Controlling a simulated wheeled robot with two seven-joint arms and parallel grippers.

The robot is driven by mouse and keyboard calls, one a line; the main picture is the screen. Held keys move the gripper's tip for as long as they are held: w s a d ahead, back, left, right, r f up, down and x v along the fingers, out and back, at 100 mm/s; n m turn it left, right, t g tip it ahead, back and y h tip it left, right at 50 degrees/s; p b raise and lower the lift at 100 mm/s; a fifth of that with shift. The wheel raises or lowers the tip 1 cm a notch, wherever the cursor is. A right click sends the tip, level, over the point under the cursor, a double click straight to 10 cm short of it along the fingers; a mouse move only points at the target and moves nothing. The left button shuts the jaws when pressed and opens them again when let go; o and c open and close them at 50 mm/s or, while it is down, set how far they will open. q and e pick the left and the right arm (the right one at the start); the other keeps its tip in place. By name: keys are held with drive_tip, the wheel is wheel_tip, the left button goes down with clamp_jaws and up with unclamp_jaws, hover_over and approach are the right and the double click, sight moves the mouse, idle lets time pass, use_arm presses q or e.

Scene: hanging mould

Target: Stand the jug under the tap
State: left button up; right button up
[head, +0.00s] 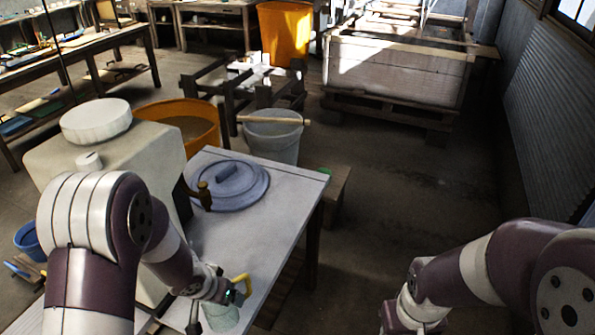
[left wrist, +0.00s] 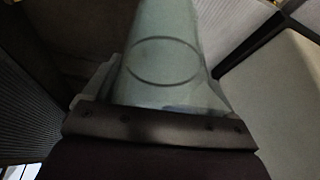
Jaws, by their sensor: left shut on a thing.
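The jug (head: 222,318) is pale green and shows at the bottom edge of the head view, at the table's front. My left gripper (head: 232,296) is shut on it; its base is cut off by the frame. In the left wrist view the jug (left wrist: 165,60) fills the space between the two fingers. The brown tap (head: 204,194) sticks out from the right side of the big pale tank (head: 70,165), farther back than the jug. My right arm is at lower right, its fingers out of frame.
The pale table (head: 265,225) carries a round grey-blue lid (head: 232,182) with a handle, right of the tap. Behind the table stand a grey bucket (head: 272,140) and an orange tub (head: 190,122). The table between the tap and jug looks clear.

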use_arm(q)
drive_tip(key=w+n, duration=0.1)
drive_tip(key=w+a+n, duration=0.1)
drive_tip(key=w, duration=0.1)
drive_tip(key=w+n+y, duration=0.1)
drive_tip(key=w, duration=0.1)
drive_tip(key=shift+a+f, duration=0.2)
drive_tip(key=shift+f, duration=0.15)
drive_tip(key=s+f, duration=0.1)
drive_tip(key=f, duration=0.1)
drive_tip(key=s+f, duration=0.2)
drive_tip(key=shift+s+d, duration=0.15)
drive_tip(key=shift+s+f, duration=0.3)
drive_tip(key=shift+w, duration=0.1)
